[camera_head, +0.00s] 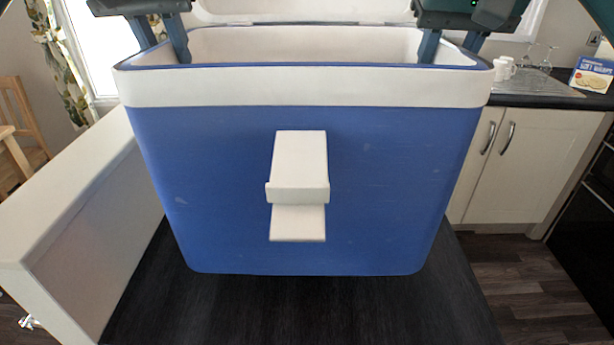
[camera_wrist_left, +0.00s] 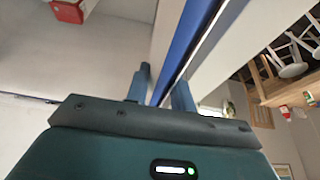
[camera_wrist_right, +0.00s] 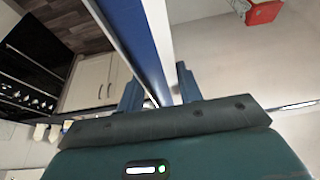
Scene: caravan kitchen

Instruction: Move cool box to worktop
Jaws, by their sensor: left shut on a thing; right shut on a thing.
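The blue cool box (camera_head: 240,180) with a white rim fills the middle of the head view, upright, its white lid (camera_head: 300,10) open at the back. A white latch (camera_head: 298,170) is on its front. My left gripper (camera_head: 164,42) is shut on its left wall; in the left wrist view the wall (camera_wrist_left: 183,45) passes between the fingers. My right gripper (camera_head: 451,46) is shut on the right wall, and the right wrist view shows the wall (camera_wrist_right: 140,50) between the fingers. The box floor is hidden in the head view.
A dark surface (camera_head: 300,312) lies below the box; contact is unclear. A white low wall (camera_head: 75,225) stands at left. At right a dark worktop (camera_head: 540,90) holds a white mug (camera_head: 504,68), glasses and a biscuit box (camera_head: 592,75). A red thing (camera_wrist_left: 70,10) appears inside the box.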

